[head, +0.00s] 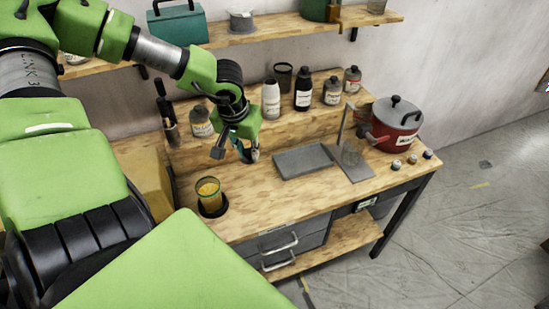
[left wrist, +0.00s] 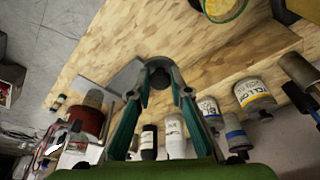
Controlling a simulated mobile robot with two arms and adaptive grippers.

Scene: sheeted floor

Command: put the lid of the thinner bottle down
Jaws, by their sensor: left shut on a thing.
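My left gripper (head: 243,155) hangs above the workbench, left of the grey tray (head: 290,165) and apart from the bench top. In the left wrist view its fingertips (left wrist: 159,72) are closed on a small dark lid (left wrist: 160,79). In the head view the lid is too small and covered to make out. Several labelled bottles stand on the raised back shelf: a white one (head: 271,101), a black one (head: 303,97) and squat tins, one left (head: 201,124) and others right (head: 332,93). I cannot read which is the thinner bottle. My right gripper is not in view.
A yellow-filled cup (head: 208,191) sits at the front left. A stand plate (head: 357,172) with a glass, a red pot (head: 398,132) and several small caps (head: 412,159) are at the right. The bench front between cup and caps is clear.

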